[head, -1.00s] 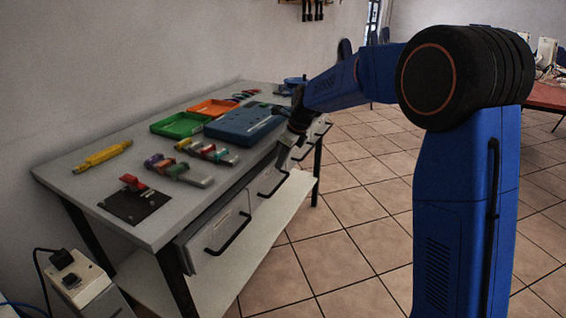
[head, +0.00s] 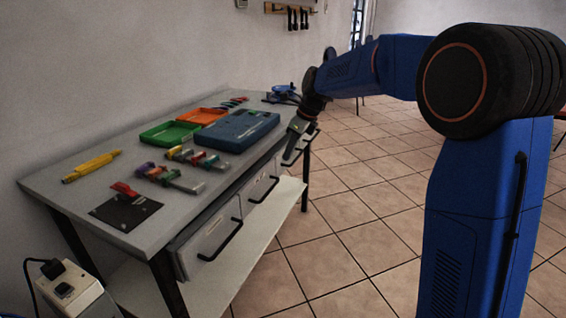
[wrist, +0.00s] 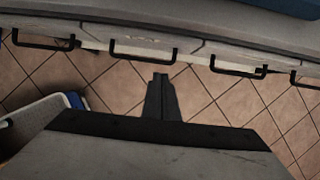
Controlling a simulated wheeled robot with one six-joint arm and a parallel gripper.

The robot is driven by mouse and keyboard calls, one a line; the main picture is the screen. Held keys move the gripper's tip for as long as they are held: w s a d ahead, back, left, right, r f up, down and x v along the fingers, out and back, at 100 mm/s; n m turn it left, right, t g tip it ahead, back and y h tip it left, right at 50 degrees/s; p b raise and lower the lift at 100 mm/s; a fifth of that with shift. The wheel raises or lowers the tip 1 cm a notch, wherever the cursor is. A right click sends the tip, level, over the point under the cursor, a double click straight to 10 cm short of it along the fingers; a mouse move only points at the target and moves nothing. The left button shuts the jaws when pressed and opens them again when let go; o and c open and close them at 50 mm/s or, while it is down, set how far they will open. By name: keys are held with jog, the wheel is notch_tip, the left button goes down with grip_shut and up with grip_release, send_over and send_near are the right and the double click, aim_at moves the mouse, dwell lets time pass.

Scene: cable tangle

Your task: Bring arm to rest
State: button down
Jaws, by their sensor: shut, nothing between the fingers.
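My blue arm stands at the right in the head view, its forearm reaching left toward the workbench (head: 95,168). My gripper (head: 286,160) hangs tilted downward just off the front edge of the bench, near its far right end. In the wrist view my gripper (wrist: 160,80) shows as two dark fingers close together, shut and empty, pointing toward the drawer fronts with floor tiles below. Nothing is held.
On the bench lie a blue case (head: 236,131), a green tray (head: 170,133), an orange tray (head: 202,116), several coloured connectors (head: 190,157), a yellow tool (head: 91,166) and a black plate (head: 126,211). Drawers with black handles (head: 222,240) face open tiled floor (head: 345,225).

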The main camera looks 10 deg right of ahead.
jog(key=s+d+r+n+h, duration=0.15)
jog(key=s+d+n, duration=0.25)
jog(key=s, duration=0.4)
jog(key=s+d+r+n+t, duration=0.15)
jog(key=s+d+n, duration=0.25)
jog(key=s, duration=0.4)
jog(key=s+d+r+n+h, duration=0.15)
jog(key=s+d+n, duration=0.25)
jog(key=s, duration=0.4)
jog(key=s+d+f+n, duration=0.2)
jog(key=s+f+n, duration=0.1)
jog(key=s, duration=0.4)
jog(key=s+d+f+n, duration=0.2)
jog(key=s+f+n, duration=0.1)
jog(key=s+n, duration=0.2)
jog(key=s+d+f+n+t, duration=0.1)
jog(key=s+d+f+n, duration=0.1)
jog(key=s, duration=0.7)
jog(key=shift+d+f+n+h, duration=0.3)
jog(key=shift+f+n+h, duration=0.15)
jog(key=shift+n, duration=0.55)
